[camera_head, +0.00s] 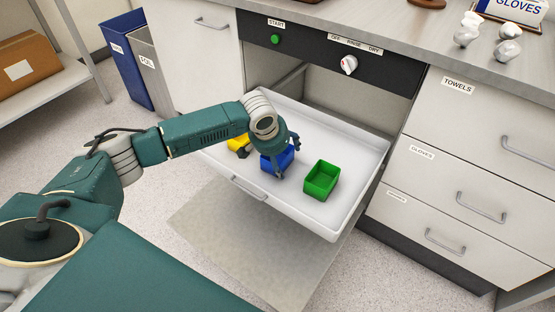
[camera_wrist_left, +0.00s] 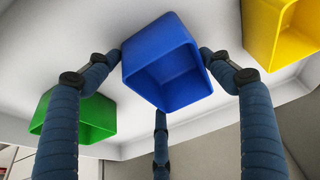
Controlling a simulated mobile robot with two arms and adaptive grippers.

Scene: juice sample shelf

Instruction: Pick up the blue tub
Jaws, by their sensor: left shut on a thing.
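The blue tub (camera_head: 277,163) is in the pulled-out white drawer tray (camera_head: 345,212), between a yellow tub and a green tub. My left gripper (camera_head: 284,152) reaches down over it from the left and is shut on it. In the left wrist view the blue tub (camera_wrist_left: 165,62) is open-topped and empty, with fingers of my left gripper (camera_wrist_left: 162,60) against two sides of it and a third finger below. I cannot tell whether the tub is lifted off the tray floor. My right gripper is not in view.
A green tub (camera_head: 321,180) stands to the right of the blue one, and a yellow tub (camera_head: 238,145) to the left, partly hidden by my arm. The tray has raised walls. A counter with drawers (camera_head: 455,160) stands at the right. Blue and grey bins (camera_head: 128,58) stand at the back left.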

